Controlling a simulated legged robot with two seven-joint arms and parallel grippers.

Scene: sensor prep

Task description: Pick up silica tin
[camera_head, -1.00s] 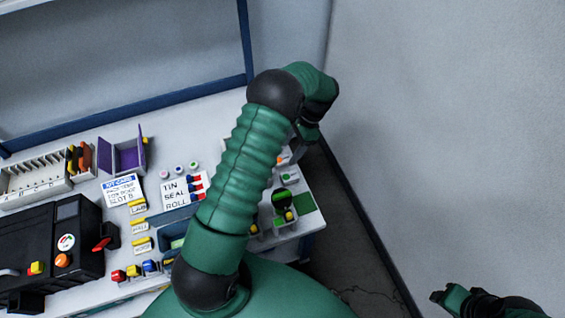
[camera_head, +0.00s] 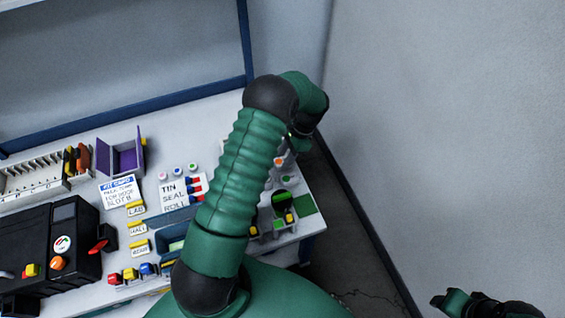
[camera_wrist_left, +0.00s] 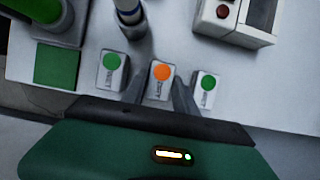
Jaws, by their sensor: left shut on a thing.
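Small white tins with coloured dots stand in a row in the left wrist view. The tin with the orange dot (camera_wrist_left: 160,75) is between the two fingers of my left gripper (camera_wrist_left: 160,92), which is shut on it. Green-dot tins stand on either side, one at left (camera_wrist_left: 114,65) and one at right (camera_wrist_left: 207,85). The small lettering on the tins is hard to read. In the head view the orange-dot tin (camera_head: 279,162) shows beside my left arm, which hides part of that area. Parts of my right arm show at the bottom right; its finger state is unclear.
A green square (camera_wrist_left: 57,69) marks the bench corner. The bench's right edge and a wall are close by.

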